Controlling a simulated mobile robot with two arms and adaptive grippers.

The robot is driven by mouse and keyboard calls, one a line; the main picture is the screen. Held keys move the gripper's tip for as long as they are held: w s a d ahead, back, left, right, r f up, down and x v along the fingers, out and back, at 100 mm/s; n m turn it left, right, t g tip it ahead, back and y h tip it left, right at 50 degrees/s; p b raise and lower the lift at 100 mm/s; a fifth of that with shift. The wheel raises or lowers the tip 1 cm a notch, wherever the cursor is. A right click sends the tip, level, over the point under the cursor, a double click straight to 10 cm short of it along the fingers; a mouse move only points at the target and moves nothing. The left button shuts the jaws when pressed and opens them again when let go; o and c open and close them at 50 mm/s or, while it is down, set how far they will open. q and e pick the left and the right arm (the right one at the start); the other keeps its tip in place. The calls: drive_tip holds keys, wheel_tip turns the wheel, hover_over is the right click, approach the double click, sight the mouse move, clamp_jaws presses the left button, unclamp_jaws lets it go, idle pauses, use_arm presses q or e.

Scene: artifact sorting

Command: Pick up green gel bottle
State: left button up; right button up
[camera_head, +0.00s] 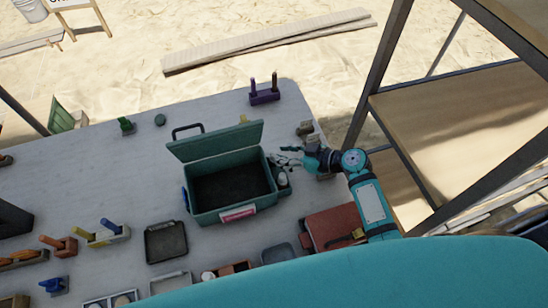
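My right gripper (277,157) reaches in from the right, over the right rim of the open green box on the table. Its fingers look spread, with nothing clearly seen between them. A small bottle-like thing with a pale top and dark green body (283,181) stands just below the gripper, beside the box's right wall. It is too small to tell if it is the gel bottle. A small green object (127,125) stands at the table's back left, also too small to name for sure. My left gripper is not in view.
The green box (262,199) has its lid raised at the back and a dark inside. A purple holder (264,94) stands at the back right. A red case (332,228) lies near my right arm. Trays and tools fill the front left. A metal-framed shelf (455,120) rises at right.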

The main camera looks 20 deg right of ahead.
drive_tip(key=shift+x, duration=1.05)
clamp_jaws()
drive_tip(key=shift+d+r, duration=0.1)
drive_tip(key=shift+r, duration=0.05)
